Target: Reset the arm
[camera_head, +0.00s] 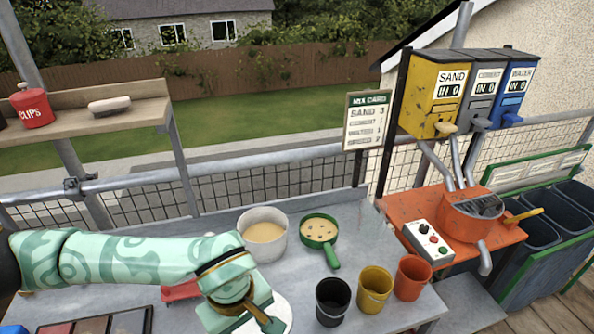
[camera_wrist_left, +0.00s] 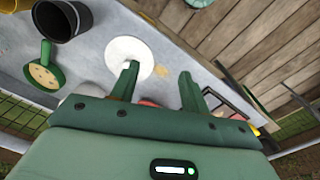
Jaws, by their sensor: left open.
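My left arm comes in from the left in the head view, patterned in pale green. Its gripper (camera_head: 262,312) is over the grey workbench (camera_head: 352,215), above a white round disc (camera_head: 280,312). In the left wrist view the two green fingers of my left gripper (camera_wrist_left: 158,88) stand wide apart with nothing between them. The white disc (camera_wrist_left: 120,48) lies beyond the left finger there. My right gripper is in neither view.
On the bench stand a white pot (camera_head: 263,232), a green sieve (camera_head: 319,232), and black (camera_head: 332,300), yellow (camera_head: 374,288) and orange (camera_head: 412,277) buckets. An orange mixer (camera_head: 470,215) and sand, cement and water dispensers (camera_head: 440,90) stand right. A shelf (camera_head: 90,115) is at left.

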